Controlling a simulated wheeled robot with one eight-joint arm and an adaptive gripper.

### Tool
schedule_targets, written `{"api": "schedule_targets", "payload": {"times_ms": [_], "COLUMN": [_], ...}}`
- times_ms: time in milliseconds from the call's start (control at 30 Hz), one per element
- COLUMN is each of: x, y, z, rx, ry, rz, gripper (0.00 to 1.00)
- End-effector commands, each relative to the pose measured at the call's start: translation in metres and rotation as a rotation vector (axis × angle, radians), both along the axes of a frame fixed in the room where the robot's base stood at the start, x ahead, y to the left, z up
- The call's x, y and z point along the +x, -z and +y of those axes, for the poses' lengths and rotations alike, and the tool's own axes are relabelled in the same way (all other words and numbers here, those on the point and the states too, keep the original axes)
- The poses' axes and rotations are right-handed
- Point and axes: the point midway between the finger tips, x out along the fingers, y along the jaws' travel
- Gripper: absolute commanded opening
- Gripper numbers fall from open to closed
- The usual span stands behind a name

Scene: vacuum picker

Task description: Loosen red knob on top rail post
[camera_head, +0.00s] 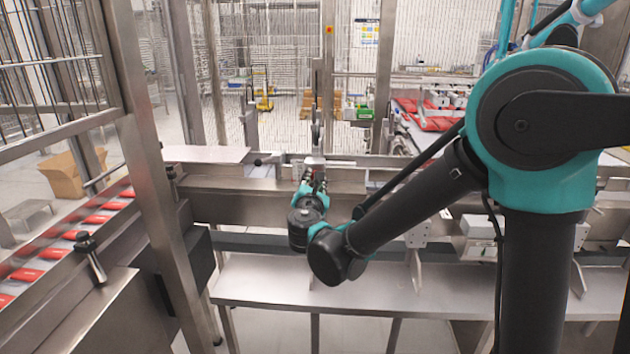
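My gripper (314,180) is near the middle of the view, at the end of my teal and black arm. It points away from me, at the steel rail (343,176). A thin upright post (316,136) rises just beyond the fingers, in line with them. I cannot make out a red knob on it; the gripper and wrist cover the area in front of the post's base. The fingers are small and partly hidden by the wrist, so I cannot tell whether they are open, shut or touching anything.
A steel frame post (160,175) stands at the left, beside a conveyor with red packs (52,254). A black-knobbed lever (90,255) sticks up there. A metal shelf (280,285) runs below the rail. A cardboard box (70,175) sits at far left.

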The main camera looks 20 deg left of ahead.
Motion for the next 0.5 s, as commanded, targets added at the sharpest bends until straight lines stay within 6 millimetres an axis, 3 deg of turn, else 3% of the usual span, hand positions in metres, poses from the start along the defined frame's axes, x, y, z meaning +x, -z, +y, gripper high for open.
{"api": "schedule_targets", "payload": {"times_ms": [67, 100, 233, 500], "x": [-0.0009, -0.0009, -0.0007, -0.0004], "y": [0.0011, 0.0011, 0.0008, 0.0004], "z": [-0.0001, -0.0001, -0.0002, -0.0001], "rx": [0.001, 0.001, 0.001, 0.001], "ry": [-0.001, -0.001, -0.001, 0.000], "rz": [0.003, 0.003, 0.002, 0.001], "gripper": [0.00, 0.31, 0.47, 0.50]}}
